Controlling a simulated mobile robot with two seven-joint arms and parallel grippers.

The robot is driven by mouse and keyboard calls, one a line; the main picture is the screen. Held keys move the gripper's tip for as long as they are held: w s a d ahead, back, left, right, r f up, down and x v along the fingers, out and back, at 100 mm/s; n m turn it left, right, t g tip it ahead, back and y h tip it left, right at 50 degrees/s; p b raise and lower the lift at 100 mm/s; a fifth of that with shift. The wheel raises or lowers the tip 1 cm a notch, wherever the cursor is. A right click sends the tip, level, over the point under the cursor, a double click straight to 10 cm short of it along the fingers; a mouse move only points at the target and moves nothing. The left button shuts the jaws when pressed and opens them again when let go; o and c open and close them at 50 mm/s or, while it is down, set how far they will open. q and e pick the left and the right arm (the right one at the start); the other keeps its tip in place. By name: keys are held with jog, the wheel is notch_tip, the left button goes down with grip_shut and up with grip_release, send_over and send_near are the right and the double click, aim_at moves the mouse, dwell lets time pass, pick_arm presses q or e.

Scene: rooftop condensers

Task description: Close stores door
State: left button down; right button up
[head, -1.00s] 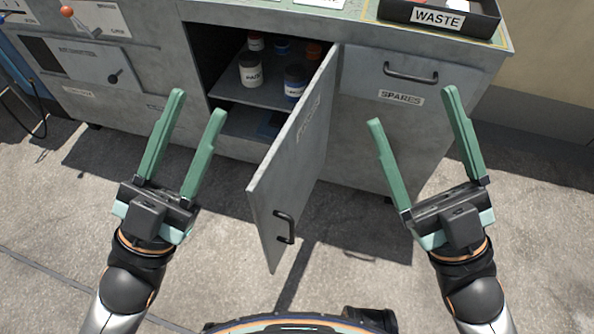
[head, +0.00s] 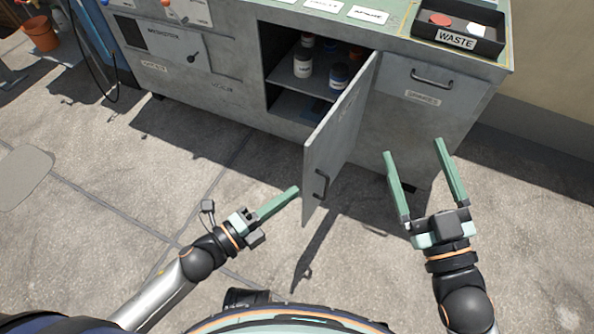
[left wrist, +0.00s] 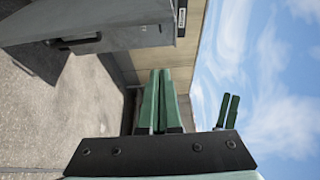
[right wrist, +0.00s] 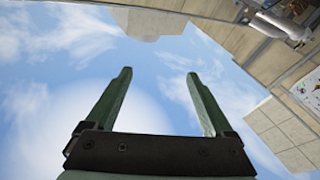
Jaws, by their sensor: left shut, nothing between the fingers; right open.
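The stores door (head: 343,140) is a grey hinged panel standing wide open from the cabinet (head: 225,105), with a black handle (head: 321,185) near its free edge. Its hinge side is at the right of the open compartment. My left gripper (head: 296,190) is shut and empty, just left of the door's lower free edge; I cannot tell whether it touches. Its closed fingers also show in the left wrist view (left wrist: 160,100). My right gripper (head: 413,148) is open and empty, right of the door in front of the spares drawer (head: 422,92). Its spread fingers show in the right wrist view (right wrist: 158,100).
Inside the compartment, a white-labelled jar (head: 303,65) and a blue jar (head: 339,75) stand on a shelf (head: 290,80) with others. A black waste tray (head: 456,40) sits on the worktop. An orange bucket (head: 40,35) is far left.

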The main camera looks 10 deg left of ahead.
aim_at(305, 163)
pick_arm(q)
jog(key=shift+w+d+b, duration=0.25)
jog(key=shift+w+d, duration=0.3)
jog(key=shift+w, duration=0.95)
jog(key=shift+w+d+b, duration=0.3)
jog(key=shift+w+d, duration=0.2)
jog(key=shift+w, duration=1.05)
jog(key=shift+w+d+b, duration=0.25)
jog(key=shift+w+d, duration=0.3)
jog(key=shift+w, duration=0.95)
pick_arm(e)
notch_tip(305, 163, up, 7)
jog(key=s+n+t+y, duration=0.2)
jog(key=s+n+y, duration=0.1)
jog(key=shift+a+r+y, duration=0.2)
jog(key=shift+a+y, duration=0.15)
jog(key=shift+y, duration=0.05)
pick_arm(q)
jog(key=shift+a, duration=0.1)
